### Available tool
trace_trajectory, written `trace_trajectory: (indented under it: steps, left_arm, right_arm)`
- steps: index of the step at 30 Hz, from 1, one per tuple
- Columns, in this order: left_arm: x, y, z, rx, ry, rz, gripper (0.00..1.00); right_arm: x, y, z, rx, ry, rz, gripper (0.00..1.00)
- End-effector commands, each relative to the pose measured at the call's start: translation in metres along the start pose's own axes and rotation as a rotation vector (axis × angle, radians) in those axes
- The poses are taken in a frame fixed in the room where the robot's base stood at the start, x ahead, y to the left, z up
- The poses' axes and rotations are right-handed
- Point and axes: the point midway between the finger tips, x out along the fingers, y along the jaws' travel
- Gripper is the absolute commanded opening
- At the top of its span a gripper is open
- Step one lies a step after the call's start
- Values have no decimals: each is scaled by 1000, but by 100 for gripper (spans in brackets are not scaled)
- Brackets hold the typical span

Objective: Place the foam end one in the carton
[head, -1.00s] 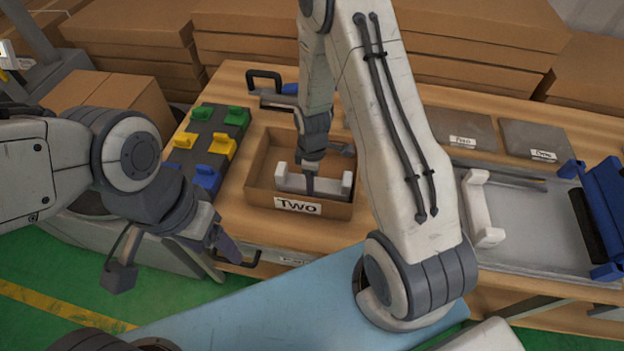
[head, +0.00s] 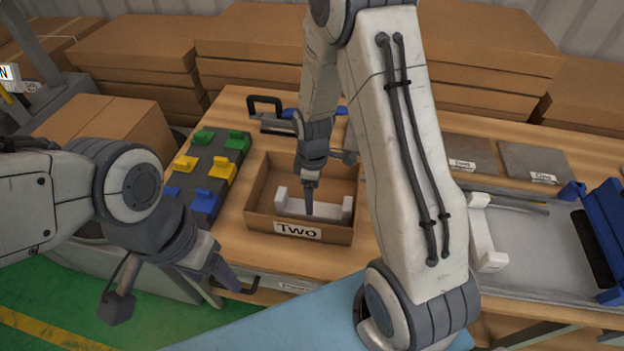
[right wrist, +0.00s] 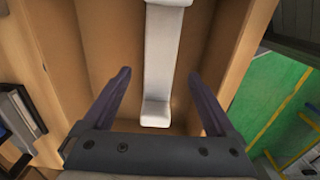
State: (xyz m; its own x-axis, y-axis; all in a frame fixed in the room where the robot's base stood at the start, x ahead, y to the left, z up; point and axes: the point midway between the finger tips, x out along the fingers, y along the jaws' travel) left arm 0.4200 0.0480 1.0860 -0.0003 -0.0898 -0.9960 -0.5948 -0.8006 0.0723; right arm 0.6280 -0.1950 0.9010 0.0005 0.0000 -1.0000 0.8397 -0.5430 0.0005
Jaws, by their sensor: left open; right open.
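A white foam end (head: 330,209) lies inside the open carton labelled "Two" (head: 299,232), near its front wall. It also shows in the right wrist view (right wrist: 158,75), lying on the carton floor. My right gripper (head: 309,205) is over the carton; in the right wrist view its two fingers (right wrist: 158,95) are spread apart, one on each side of the foam, with gaps between. A second white foam end (head: 482,235) stands at the left end of the grey tray on the right. My left gripper (head: 180,292) is open and empty, left of the carton and above the floor.
Green, yellow and blue holders (head: 207,170) sit on a dark board left of the carton. A clamp-like tool (head: 270,112) lies behind it. Two grey labelled pads (head: 534,162) and the grey tray (head: 540,245) are at the right. Stacked cardboard (head: 250,60) lines the back.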

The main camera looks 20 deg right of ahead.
Motion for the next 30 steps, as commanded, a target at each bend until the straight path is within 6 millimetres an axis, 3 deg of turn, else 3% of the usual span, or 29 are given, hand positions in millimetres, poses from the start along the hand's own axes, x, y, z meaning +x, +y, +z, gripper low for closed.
trace_trajectory:
  steps: [6, 14, 17, 21, 24, 27, 30]
  left_arm:
    - [4, 0, 0, 0, 0, 0, 67]
    - [5, 0, 0, 0, 0, 0, 67]
    - [5, 0, 0, 0, 0, 0, 67]
    - [5, 0, 0, 0, 0, 0, 67]
    - [5, 0, 0, 0, 0, 0, 67]
    - [5, 0, 0, 0, 0, 0, 67]
    - [5, 0, 0, 0, 0, 0, 67]
  right_arm:
    - [-44, 1, -1, 0, 3, 5, 91]
    - [-72, -7, -5, 5, 3, 3, 91]
    - [-94, -35, -22, 36, 15, 7, 91]
    - [-134, -111, -43, 128, 41, 1, 91]
    - [-156, -167, -41, 204, 56, -15, 91]
    - [-170, -211, -30, 270, 65, -35, 91]
    - [-176, -238, -19, 318, 68, -51, 91]
